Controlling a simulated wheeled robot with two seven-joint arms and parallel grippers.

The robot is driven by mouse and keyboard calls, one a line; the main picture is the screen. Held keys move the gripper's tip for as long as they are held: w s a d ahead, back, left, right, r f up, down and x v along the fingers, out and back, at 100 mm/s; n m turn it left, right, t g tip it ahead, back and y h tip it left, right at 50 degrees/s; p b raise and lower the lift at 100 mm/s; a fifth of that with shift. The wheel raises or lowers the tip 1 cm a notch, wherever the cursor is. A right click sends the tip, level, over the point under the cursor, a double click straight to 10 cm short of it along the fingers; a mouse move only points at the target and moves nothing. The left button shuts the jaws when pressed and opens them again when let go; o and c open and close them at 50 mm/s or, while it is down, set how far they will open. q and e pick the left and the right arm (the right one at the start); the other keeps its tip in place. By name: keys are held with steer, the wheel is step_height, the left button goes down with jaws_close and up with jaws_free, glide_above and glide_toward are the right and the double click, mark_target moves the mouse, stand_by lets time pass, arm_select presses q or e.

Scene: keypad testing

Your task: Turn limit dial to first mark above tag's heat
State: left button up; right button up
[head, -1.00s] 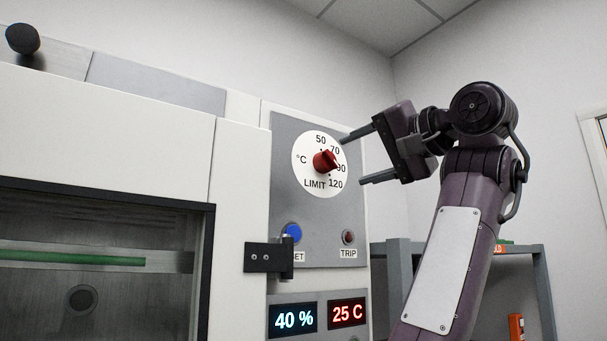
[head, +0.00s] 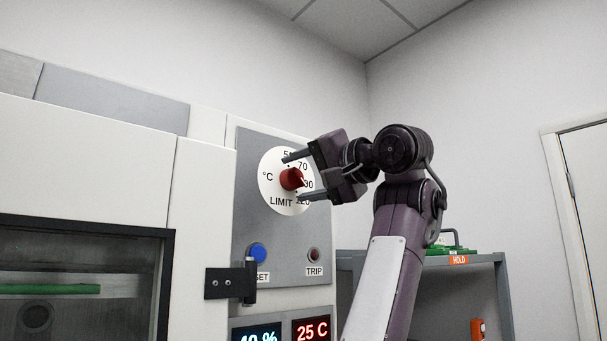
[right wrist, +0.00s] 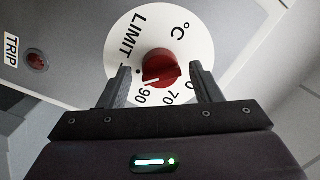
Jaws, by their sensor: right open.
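The red limit dial (head: 290,179) sits on a white round scale (head: 270,198) on the grey panel. The scale reads 50, 70, 90 and 120; my gripper covers part of it in the head view. My right gripper (head: 293,178) is open, with one finger above the knob and one below. In the right wrist view the red knob (right wrist: 160,68) lies between the open fingers (right wrist: 160,74), with a gap on both sides. A short white line shows at the knob's edge near the 90. I see no tag with a heat value. My left gripper is not in view.
Below the dial are a blue button (head: 257,253), a TRIP lamp (head: 314,254) and a red display (head: 312,330) reading 25 C. A grey shelf (head: 480,261) with a HOLD label and green items stands behind my right arm.

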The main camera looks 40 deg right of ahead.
steer(key=shift+w, duration=0.15)
steer(key=c, duration=0.4)
steer(key=shift+a+f, duration=0.1)
steer(key=c, duration=0.5)
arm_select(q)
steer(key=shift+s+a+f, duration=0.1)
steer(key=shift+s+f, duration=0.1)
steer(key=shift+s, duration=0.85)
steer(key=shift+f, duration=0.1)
arm_select(e)
steer(key=shift+f+n+b, duration=0.1)
steer(key=shift+n+b, duration=0.55)
steer(key=shift+n, duration=0.15)
steer(key=shift+n+b, duration=0.4)
steer(key=shift+n, duration=0.4)
steer(key=n, duration=0.3)
steer(key=shift+g+b, duration=0.3)
steer(key=shift+b, duration=0.1)
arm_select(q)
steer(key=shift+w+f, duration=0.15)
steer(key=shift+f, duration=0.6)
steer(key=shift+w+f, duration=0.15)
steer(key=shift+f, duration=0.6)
arm_select(e)
steer(key=shift+r+n+h, duration=0.2)
steer(key=shift+n+h, duration=0.2)
steer(key=shift+n, duration=0.6)
